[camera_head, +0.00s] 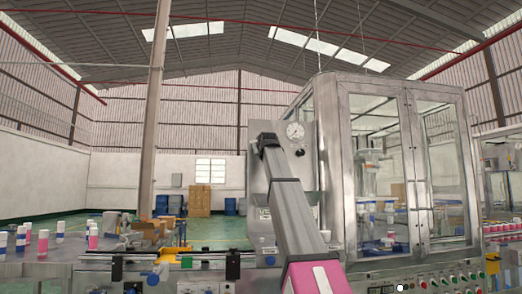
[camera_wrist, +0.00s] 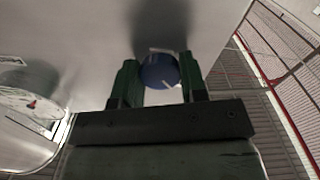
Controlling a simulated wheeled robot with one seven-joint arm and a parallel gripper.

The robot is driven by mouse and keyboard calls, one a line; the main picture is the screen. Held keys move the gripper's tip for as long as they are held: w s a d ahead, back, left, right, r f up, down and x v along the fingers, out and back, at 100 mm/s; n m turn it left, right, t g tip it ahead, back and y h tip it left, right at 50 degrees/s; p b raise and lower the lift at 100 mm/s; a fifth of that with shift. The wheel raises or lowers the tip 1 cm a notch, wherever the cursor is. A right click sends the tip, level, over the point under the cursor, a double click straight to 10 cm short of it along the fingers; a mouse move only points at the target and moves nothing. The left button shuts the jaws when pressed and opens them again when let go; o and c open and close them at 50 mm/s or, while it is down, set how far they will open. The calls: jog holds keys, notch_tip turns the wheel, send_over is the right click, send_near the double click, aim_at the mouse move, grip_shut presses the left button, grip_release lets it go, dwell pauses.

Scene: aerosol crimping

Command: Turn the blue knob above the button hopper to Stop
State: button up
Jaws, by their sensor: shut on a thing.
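The blue knob (camera_wrist: 160,71) sits on the grey metal panel in the wrist view, with pale marks at its upper edge and on its right side. My gripper (camera_wrist: 158,82) has its two green fingers on either side of the knob and is shut on it. I cannot read any Stop label in either view. In the head view my arm reaches up to the metal housing (camera_head: 309,165) beside the glass cabinet, and it hides the knob and my fingertips there.
A round white gauge (camera_head: 295,130) is on the housing, right of my arm; a dial (camera_wrist: 30,103) shows at left in the wrist view. The glass-doored cabinet (camera_head: 340,150) stands right. A button row (camera_head: 440,280) and conveyor (camera_head: 110,255) lie below.

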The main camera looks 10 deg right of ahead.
jog(key=shift+m, duration=0.4)
jog(key=m, duration=1.6)
jog(key=shift+m, duration=0.7)
jog(key=o, duration=0.9)
jog(key=shift+s, duration=0.15)
jog(key=s, duration=1)
jog(key=shift+s, duration=0.25)
